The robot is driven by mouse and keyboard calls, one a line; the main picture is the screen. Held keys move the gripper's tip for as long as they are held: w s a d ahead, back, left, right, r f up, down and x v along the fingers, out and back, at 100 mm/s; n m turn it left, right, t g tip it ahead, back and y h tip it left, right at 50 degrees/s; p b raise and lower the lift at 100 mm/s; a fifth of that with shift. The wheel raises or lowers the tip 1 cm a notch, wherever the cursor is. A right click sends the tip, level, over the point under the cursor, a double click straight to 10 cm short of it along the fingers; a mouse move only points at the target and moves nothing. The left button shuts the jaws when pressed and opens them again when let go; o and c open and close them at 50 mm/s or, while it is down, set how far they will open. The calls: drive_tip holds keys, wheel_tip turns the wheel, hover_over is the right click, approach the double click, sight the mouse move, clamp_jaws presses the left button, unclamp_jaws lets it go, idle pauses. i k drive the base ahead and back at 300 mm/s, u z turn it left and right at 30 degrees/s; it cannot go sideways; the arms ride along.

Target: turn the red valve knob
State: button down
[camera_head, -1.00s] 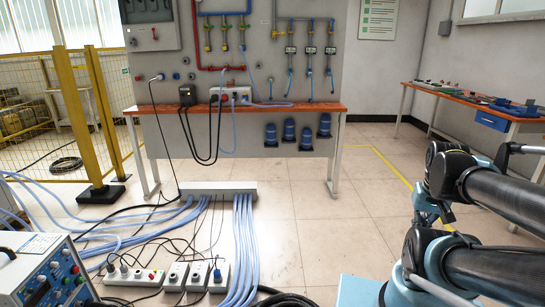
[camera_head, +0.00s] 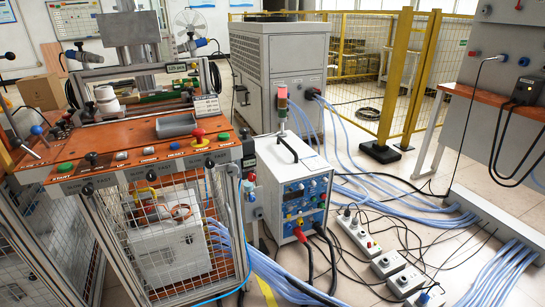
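A red round knob on a yellow base (camera_head: 198,134) sits at the front right of the orange-topped workstation (camera_head: 110,140). It looks like a push button; I cannot tell whether it is the valve knob. A small red knob (camera_head: 518,4) also shows on the grey wall panel at the top right, cut by the frame edge. No knob is clearly a valve knob. My gripper and arm are out of view.
Blue hoses, cables and power strips (camera_head: 358,233) cover the floor in front. A large grey cabinet (camera_head: 278,70) and a yellow fence (camera_head: 413,80) stand behind.

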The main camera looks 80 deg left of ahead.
sight(251, 177)
drive_tip(key=u, duration=3.55)
drive_tip(key=i, duration=1)
drive_tip(key=u, duration=0.65)
